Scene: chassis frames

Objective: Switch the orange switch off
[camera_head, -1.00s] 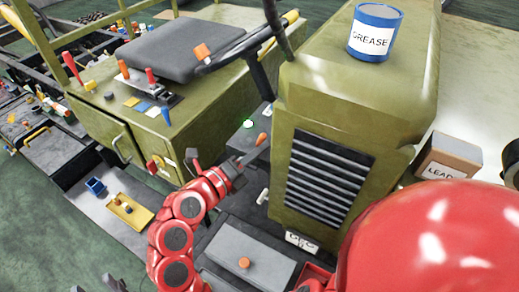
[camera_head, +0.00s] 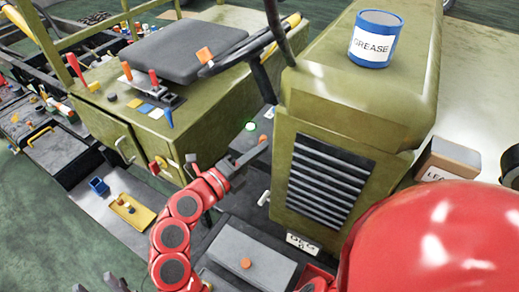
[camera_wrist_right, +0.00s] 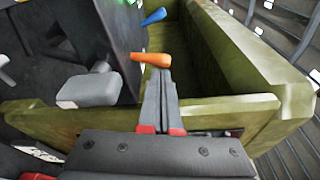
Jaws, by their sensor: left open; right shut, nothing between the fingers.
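The orange switch (camera_head: 262,138) is a small lever beside the olive grille housing in the head view, partly hidden by my right gripper. In the right wrist view its orange handle (camera_wrist_right: 150,60) lies sideways just beyond the fingertips. My right gripper (camera_head: 264,147) is shut and empty, its tips close to the handle. It also shows in the right wrist view (camera_wrist_right: 158,75); I cannot tell whether it touches the handle. My left gripper (camera_head: 112,284) is open at the bottom left edge of the head view, far from the switch and only partly in view.
A grey box (camera_head: 250,258) with an orange knob stands below my right arm. The grille housing (camera_head: 325,180) is close to the right of the gripper. A steering wheel (camera_head: 238,52) and seat are above. A blue lever (camera_wrist_right: 153,17) is beyond the orange handle.

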